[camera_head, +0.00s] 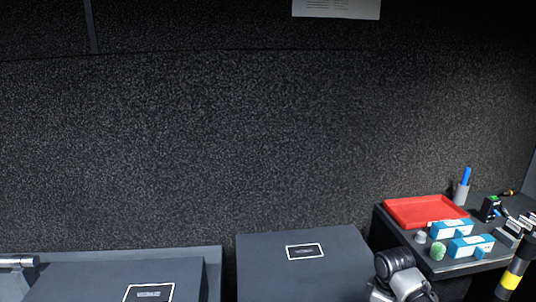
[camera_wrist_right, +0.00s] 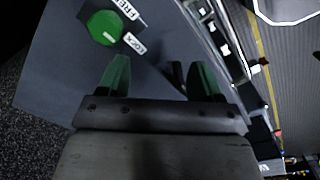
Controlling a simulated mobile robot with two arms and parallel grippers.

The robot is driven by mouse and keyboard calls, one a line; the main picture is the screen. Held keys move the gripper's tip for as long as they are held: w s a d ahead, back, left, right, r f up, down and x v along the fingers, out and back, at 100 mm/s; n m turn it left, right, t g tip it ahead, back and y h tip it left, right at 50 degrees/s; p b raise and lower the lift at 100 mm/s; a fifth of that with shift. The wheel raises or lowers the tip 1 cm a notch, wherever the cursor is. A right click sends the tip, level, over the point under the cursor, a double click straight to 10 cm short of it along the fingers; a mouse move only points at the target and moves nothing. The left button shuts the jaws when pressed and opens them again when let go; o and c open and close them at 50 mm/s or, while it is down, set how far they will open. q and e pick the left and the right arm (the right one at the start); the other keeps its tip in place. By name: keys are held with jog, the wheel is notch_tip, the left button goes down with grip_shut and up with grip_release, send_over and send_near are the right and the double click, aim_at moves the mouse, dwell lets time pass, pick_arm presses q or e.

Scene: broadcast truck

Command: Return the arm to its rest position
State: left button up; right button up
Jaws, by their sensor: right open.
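My right gripper (camera_wrist_right: 160,76) shows in the right wrist view with its two green fingers spread apart and nothing between them. Beyond the fingertips is a dark panel with a round green knob (camera_wrist_right: 104,27) beside labels reading FREE and LOCK. The fingers are apart from the knob. In the head view a grey and black arm link of mine (camera_head: 400,280) rises at the bottom, right of centre. The right gripper itself is not visible there. My left gripper is in neither view.
Two dark cases (camera_head: 300,270) (camera_head: 110,282) stand along the bottom. At the right, a dark table holds a red tray (camera_head: 425,211), blue-white boxes (camera_head: 470,246), a pen cup (camera_head: 461,194) and small items. A yellow-black post (camera_head: 515,275) stands at the right edge. A carpeted wall lies behind.

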jog(key=s+a+f+m+t, duration=0.1)
jog(key=s+a+f, duration=0.2)
jog(key=s+a, duration=0.35)
jog(key=s+a+f+m+t, duration=0.1)
jog(key=s+a+f, duration=0.25)
jog(key=s, duration=0.65)
jog(key=s+a+r+m+t, duration=0.1)
jog(key=s+r+m, duration=0.2)
jog(key=s, duration=0.5)
jog(key=s+r+m, duration=0.3)
jog(key=s+r, duration=0.1)
jog(key=s, duration=0.4)
notch_tip(320, 180, down, 26)
jog(key=g, duration=0.1)
jog(key=s+d+f+g, duration=0.1)
jog(key=s+d+f, duration=0.1)
jog(key=s+f, duration=1.4)
jog(key=shift+s+d+f+n, duration=0.15)
jog(key=shift+s+d+n, duration=0.15)
jog(key=shift+s+d, duration=0.1)
